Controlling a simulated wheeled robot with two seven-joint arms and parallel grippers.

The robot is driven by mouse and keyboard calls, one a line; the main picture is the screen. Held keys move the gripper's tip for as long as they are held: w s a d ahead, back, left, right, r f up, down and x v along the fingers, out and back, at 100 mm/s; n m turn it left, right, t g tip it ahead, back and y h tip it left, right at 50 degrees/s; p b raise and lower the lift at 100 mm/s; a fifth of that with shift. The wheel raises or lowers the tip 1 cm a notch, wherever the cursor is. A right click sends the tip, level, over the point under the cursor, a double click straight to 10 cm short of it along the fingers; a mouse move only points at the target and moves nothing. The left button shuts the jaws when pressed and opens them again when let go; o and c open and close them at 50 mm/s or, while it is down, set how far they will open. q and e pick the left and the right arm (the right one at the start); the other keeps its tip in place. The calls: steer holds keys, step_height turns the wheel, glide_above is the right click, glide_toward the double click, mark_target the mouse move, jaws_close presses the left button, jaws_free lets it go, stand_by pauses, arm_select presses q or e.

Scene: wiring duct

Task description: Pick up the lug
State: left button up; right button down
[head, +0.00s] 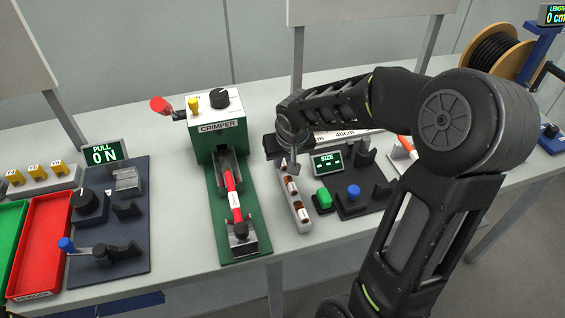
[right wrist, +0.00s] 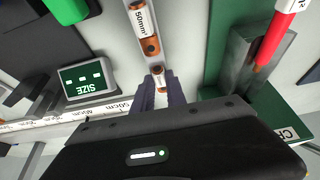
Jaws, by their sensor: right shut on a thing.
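My right gripper (head: 293,166) reaches down over the far end of a white lug rack (head: 299,217) in the middle of the bench. In the right wrist view its two fingers (right wrist: 160,92) are shut on a small copper lug (right wrist: 159,76) with a white label band. I cannot tell whether this lug still touches the rack. A larger lug marked 50mm (right wrist: 142,22) lies in the rack beside it. Other copper lugs (head: 293,188) show in the rack in the head view. My left gripper is not in view.
A green crimper (head: 217,137) holding a red-sleeved cable (head: 233,195) stands just left of the rack. A dark SIZE station (head: 372,207) with green and blue buttons is at right. A PULL station (head: 130,225) and a red tray (head: 42,240) stand far left.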

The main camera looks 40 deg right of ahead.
stand_by(0.4)
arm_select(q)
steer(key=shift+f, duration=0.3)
arm_select(e)
step_height(320, 180, up, 10)
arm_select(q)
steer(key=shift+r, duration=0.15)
arm_select(e)
steer(key=shift+r, duration=0.1)
stand_by(0.5)
